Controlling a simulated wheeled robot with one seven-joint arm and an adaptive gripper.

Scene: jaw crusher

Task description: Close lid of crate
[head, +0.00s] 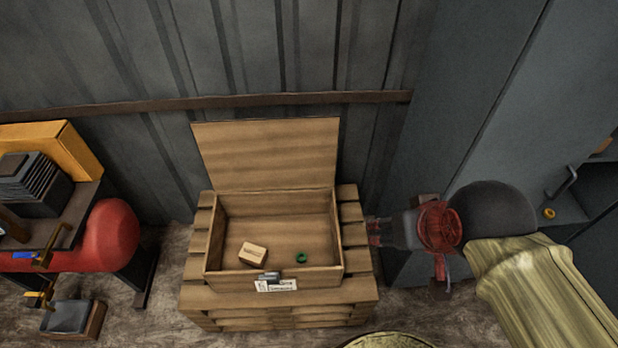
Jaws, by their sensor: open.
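A wooden crate (274,279) stands on a wooden pallet. Its lid (268,155) is up, leaning back at the rear edge toward the wall. A small metal latch and a white label (276,285) are on the crate's front. Inside lie a small light wooden-looking block (253,253) and a small green ring-like object (301,257). My gripper (372,232) is to the right of the crate, beside its right wall, with its fingers pointing left. It is open and holds nothing that I can see. It appears apart from the lid.
The pallet (200,303) juts out around the crate. A corrugated wall (100,60) with a horizontal rail is behind. A red tank machine (108,235) is at the left. A grey cabinet (480,120) is at the right, close behind my arm.

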